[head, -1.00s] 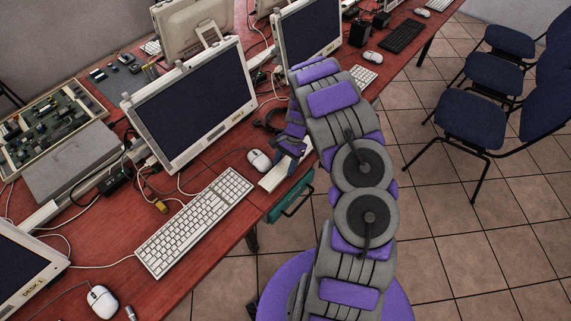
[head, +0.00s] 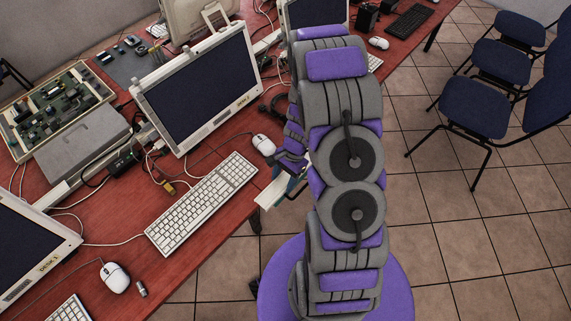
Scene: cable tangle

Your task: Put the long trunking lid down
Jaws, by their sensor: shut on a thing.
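The long trunking lid (head: 272,193) is a flat white strip at the front edge of the red desk, left of my arm. Its near end sticks out past the edge, over the floor. My gripper (head: 291,168) is shut on it, just right of the white mouse. My arm hides the lid's far part and most of the grip, so I cannot tell its full length or whether it touches the desk.
A white keyboard (head: 203,203), a mouse (head: 263,145) and a monitor (head: 195,88) stand left of my gripper on the desk (head: 112,220). Loose cables lie around them. Blue chairs (head: 475,105) stand on the tiled floor at right.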

